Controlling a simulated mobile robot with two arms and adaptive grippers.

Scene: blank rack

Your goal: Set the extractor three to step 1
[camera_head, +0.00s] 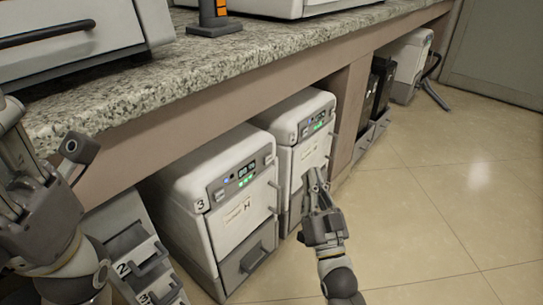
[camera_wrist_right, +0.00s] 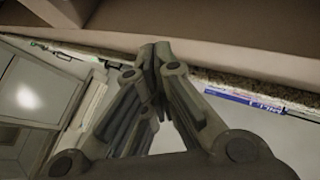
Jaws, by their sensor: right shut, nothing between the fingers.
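Extractor three (camera_head: 222,212) is the white box marked 3 under the counter. Its front has a dark control panel (camera_head: 240,178) with a small display and blue and green lights, a paper label and a grey lower drawer (camera_head: 258,248). My right gripper (camera_head: 313,173) is shut and empty, to the right of extractor three and in front of the similar white unit behind it. Its closed fingers (camera_wrist_right: 158,50) fill the middle of the right wrist view.
The similar white unit (camera_head: 302,128) stands beyond extractor three. A grey-and-white unit marked 2 (camera_head: 130,255) is at lower left. The granite counter (camera_head: 150,95) overhangs the units. Dark units (camera_head: 375,92) stand farther back. Tiled floor (camera_head: 430,220) is clear at right.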

